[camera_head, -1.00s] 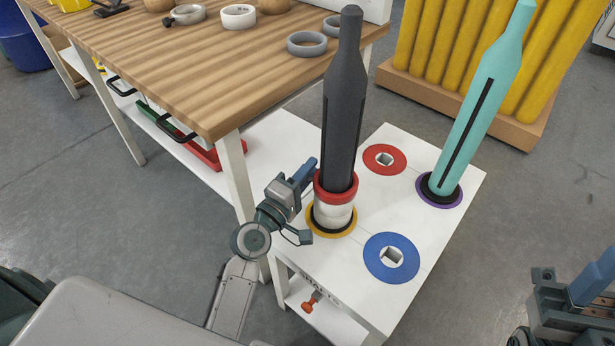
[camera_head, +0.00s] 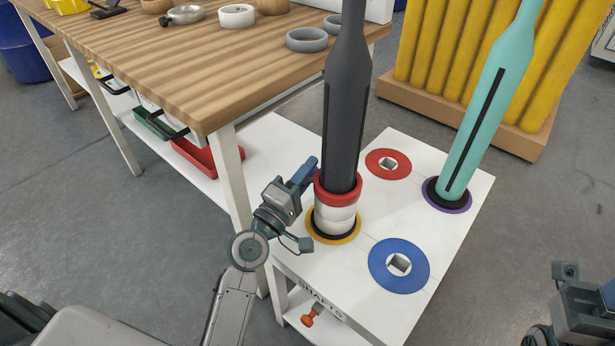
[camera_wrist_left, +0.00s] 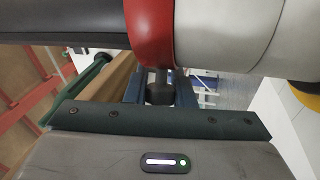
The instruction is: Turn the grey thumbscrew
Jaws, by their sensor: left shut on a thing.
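The dark grey shaft (camera_head: 345,120) stands upright in the yellow-ringed socket (camera_head: 319,236) of the white stand. A red collar (camera_head: 338,190) sits low on it above a white section. My left gripper (camera_head: 309,170) is at the left side of the collar. In the left wrist view, its blue fingers (camera_wrist_left: 160,90) are shut on a small dark knob (camera_wrist_left: 160,76), apparently the thumbscrew, just below the red collar (camera_wrist_left: 149,30). The thumbscrew is hidden in the head view. My right gripper (camera_head: 592,300) shows only partly at the right edge; its fingertips are cut off.
A teal shaft (camera_head: 480,120) leans in the purple-ringed socket. The red (camera_head: 372,161) and blue (camera_head: 398,284) sockets are empty. A wooden table (camera_head: 180,70) with tape rolls stands behind my left arm. Yellow tubes (camera_head: 470,55) stand at the back right.

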